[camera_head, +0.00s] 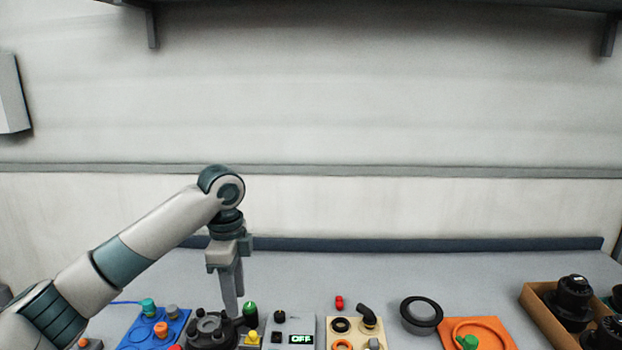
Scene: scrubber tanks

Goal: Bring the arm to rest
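My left arm comes in from the left, rises to a bent wrist, and my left gripper (233,300) points straight down over the bench. Its fingers are seen almost edge-on, close together, and I cannot tell whether they are open or shut. Nothing is seen held between them. The fingertips show just in front of or above a dark round fixture (207,330) with several knobs; whether they touch it is unclear. My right gripper is not in view.
Along the grey bench (330,268) are a blue plate (138,338), a green-topped part (250,309), a panel reading OFF (301,339), a beige plate (332,345), a black ring (421,311), an orange plate (497,334) and a cardboard box (537,312) of black parts. The back of the bench is clear.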

